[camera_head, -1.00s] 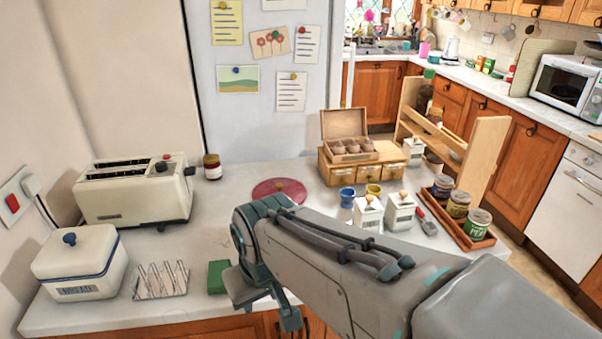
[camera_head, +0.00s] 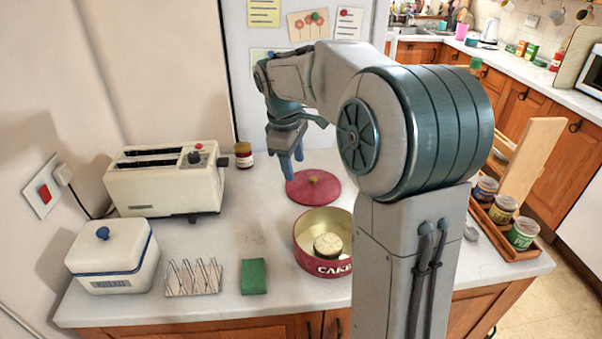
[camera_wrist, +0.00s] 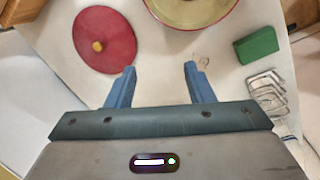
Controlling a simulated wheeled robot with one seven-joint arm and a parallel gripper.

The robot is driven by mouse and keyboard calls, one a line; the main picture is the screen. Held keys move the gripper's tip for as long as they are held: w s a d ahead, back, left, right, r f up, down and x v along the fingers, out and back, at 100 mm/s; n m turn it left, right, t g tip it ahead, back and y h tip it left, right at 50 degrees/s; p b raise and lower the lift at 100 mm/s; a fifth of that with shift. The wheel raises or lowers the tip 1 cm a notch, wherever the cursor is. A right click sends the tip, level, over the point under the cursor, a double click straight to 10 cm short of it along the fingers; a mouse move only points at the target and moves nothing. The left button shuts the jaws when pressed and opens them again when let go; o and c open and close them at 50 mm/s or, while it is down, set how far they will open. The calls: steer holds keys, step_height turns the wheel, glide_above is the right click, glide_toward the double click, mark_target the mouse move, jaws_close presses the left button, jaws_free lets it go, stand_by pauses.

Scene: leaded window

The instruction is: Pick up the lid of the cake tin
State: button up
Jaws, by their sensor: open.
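The cake tin's lid (camera_head: 326,187) is a flat red disc with a small yellow knob (camera_head: 313,180), lying on the white counter behind the tin. It also shows at the upper left of the wrist view (camera_wrist: 100,42). The open red cake tin (camera_head: 309,259) stands in front of it with a round pale cake (camera_head: 328,246) inside; my arm hides its right side. My gripper (camera_head: 291,168) points down above the counter near the lid's left rear edge. In the wrist view my gripper (camera_wrist: 160,72) has its blue fingers apart and empty, with the lid beyond and left of them.
A toaster (camera_head: 165,187), a jar (camera_head: 243,156), a bread bin (camera_head: 112,258), a toast rack (camera_head: 193,278) and a green block (camera_head: 254,276) stand to the left. A tray of jars (camera_head: 507,240) is at the right. Counter left of the lid is clear.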

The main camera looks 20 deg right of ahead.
steer(key=w+d+f+n+p, duration=0.1)
steer(key=w+d+n, duration=0.3)
steer(key=w, duration=0.5)
steer(key=n+g+y+p, duration=0.1)
steer(key=y+p, duration=0.1)
glide_above(314, 178)
steer(key=f, duration=1.1)
steer(key=shift+s+d+f, duration=0.15)
steer(key=shift+s+f, duration=0.15)
steer(key=shift+f, duration=0.05)
steer(key=shift+w+a+f+p, duration=0.1)
steer(key=shift+w+f+p, duration=0.1)
steer(key=shift+f, duration=0.7)
steer(key=shift+w+a+f+p, duration=0.1)
steer(key=shift+f+p, duration=0.15)
steer(key=shift+f, duration=0.6)
steer(key=shift+w+f+p, duration=0.1)
steer(key=shift+f+p, duration=0.1)
steer(key=shift+f, duration=0.7)
steer(key=shift+c, duration=0.3)
jaws_close()
